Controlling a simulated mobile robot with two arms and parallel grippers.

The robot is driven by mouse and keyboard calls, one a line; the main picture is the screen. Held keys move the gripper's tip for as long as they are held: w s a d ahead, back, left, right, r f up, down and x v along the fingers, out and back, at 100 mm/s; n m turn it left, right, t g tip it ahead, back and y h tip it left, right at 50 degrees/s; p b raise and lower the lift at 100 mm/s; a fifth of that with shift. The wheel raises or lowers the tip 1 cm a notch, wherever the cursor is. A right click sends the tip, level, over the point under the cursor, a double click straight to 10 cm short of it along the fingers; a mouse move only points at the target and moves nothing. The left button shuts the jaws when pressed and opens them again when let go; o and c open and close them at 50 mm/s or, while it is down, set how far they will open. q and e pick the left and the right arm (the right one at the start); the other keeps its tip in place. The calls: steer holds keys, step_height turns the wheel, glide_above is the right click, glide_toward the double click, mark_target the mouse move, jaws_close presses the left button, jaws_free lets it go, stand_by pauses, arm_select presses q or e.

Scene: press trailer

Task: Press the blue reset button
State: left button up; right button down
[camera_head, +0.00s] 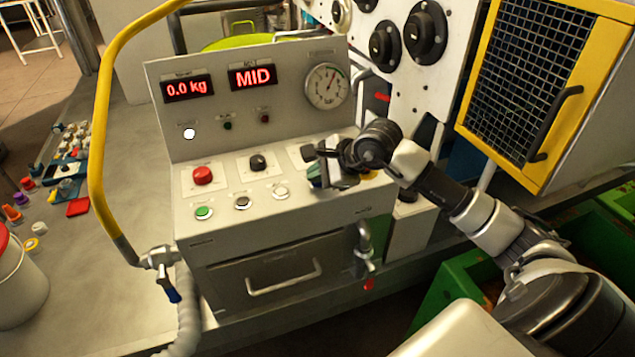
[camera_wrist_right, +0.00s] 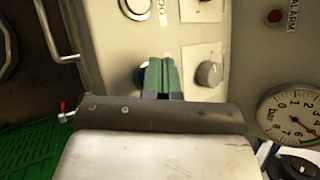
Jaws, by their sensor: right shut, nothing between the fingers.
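My right gripper (camera_head: 317,178) is over the right part of the sloped control panel (camera_head: 225,181), its fingers pointing at the panel. In the right wrist view its two grey-green fingers (camera_wrist_right: 161,72) are together with nothing between them. A dark blue round edge, apparently the blue button (camera_wrist_right: 141,76), shows just left of the fingers in that view. The fingers cover most of it, and I cannot tell whether they touch it. In the head view the gripper hides that button. My left gripper is not in view.
A red mushroom button (camera_head: 203,175), a black knob (camera_head: 258,162), a green button (camera_head: 204,212) and a white button (camera_head: 280,192) sit left of my gripper. A yellow-framed mesh cabinet (camera_head: 526,80) is at the right.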

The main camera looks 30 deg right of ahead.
mark_target(317, 184)
steer(key=shift+f, duration=0.2)
steer(key=shift+r, duration=0.85)
steer(key=shift+r+p, duration=1.3)
steer(key=shift+r, duration=1.25)
